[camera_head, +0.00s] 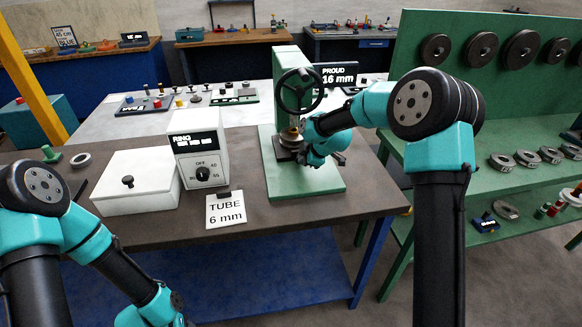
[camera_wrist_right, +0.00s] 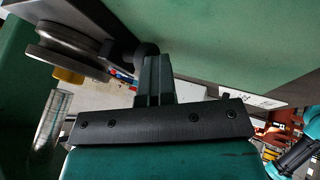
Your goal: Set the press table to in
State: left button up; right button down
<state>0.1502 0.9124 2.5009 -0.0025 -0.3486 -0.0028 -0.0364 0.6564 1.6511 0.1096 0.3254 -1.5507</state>
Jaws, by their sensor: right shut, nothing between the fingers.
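The green press (camera_head: 290,75) stands on the bench with a black handwheel (camera_head: 299,91) on its column and a flat green base (camera_head: 310,182). A dark block with a brass-coloured piece (camera_head: 290,135) sits low in front of the column; I cannot tell whether the press table is in or out. My right gripper is at the right side of this block, its fingers mostly hidden by my wrist in the head view. In the right wrist view the fingers (camera_wrist_right: 154,76) are shut and empty, close beside a round metal part (camera_wrist_right: 66,42). Contact is unclear.
A control box marked RING (camera_head: 199,155) with a dial, a white lidded box (camera_head: 137,182) and a TUBE 6 mm card (camera_head: 226,209) stand left of the press. A green rack of rollers (camera_head: 480,90) stands at the right. The bench front is clear.

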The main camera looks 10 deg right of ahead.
jog(key=shift+w+d+r, duration=0.1)
jog(key=shift+w+d, duration=0.1)
jog(key=shift+w, duration=0.1)
jog(key=shift+s, duration=0.1)
jog(key=shift+s+a, duration=0.1)
jog(key=shift+s, duration=0.4)
jog(key=s, duration=0.3)
jog(key=shift+s+r, duration=0.35)
jog(key=shift+s, duration=0.05)
jog(key=v, duration=0.9)
jog(key=shift+s+a+f, duration=0.1)
jog(key=shift+a, duration=0.05)
